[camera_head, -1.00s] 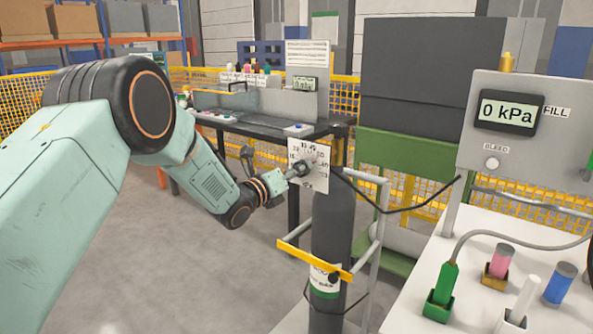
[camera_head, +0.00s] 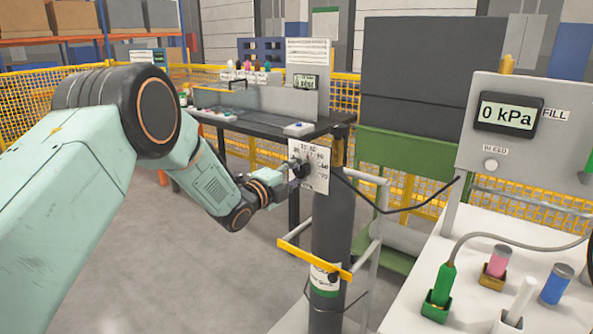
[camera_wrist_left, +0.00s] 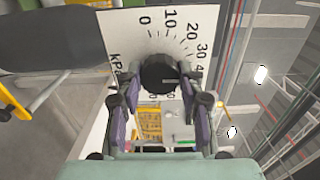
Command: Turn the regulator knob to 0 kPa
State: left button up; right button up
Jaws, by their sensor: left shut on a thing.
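The regulator's white dial plate (camera_head: 318,165) stands above a dark gas cylinder (camera_head: 333,225) in the head view. In the left wrist view the plate (camera_wrist_left: 103,20) shows 0, 10, 20, 30 and part of a 40, with kPa at the left. The black round knob (camera_wrist_left: 158,70) sits at the plate's middle. A faint light line on it points right, below the 40; its exact reading is unclear. My left gripper (camera_wrist_left: 160,95) is shut on the knob, one finger on each side. In the head view the left gripper (camera_head: 292,180) reaches the plate from the left. My right gripper is out of view.
A yellow bar (camera_head: 315,260) and a grey cart frame surround the cylinder. A black hose (camera_head: 400,210) runs right to a grey panel (camera_head: 550,90) whose display (camera_head: 507,114) reads 0 kPa. A white table (camera_head: 405,310) holds several coloured holders. A dark bench (camera_head: 260,123) stands behind.

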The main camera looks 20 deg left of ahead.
pick_arm(q)
jog(key=n+p, duration=0.1)
jog(key=n, duration=0.4)
jog(key=n+p, duration=0.1)
jog(key=n, duration=0.4)
jog(key=shift+n, duration=0.4)
jog(key=n+p, duration=0.1)
jog(key=n, duration=0.4)
jog(key=shift+r+n, duration=0.1)
jog(key=shift+n, duration=0.2)
jog(key=n, duration=0.4)
jog(key=shift+n+p, duration=0.3)
jog(key=shift+p, duration=0.1)
jog(key=shift+r, duration=0.1)
jog(key=o, duration=1.2)
jog(key=shift+d, duration=0.1)
jog(key=shift+f, duration=0.2)
jog(key=shift+s, duration=0.15)
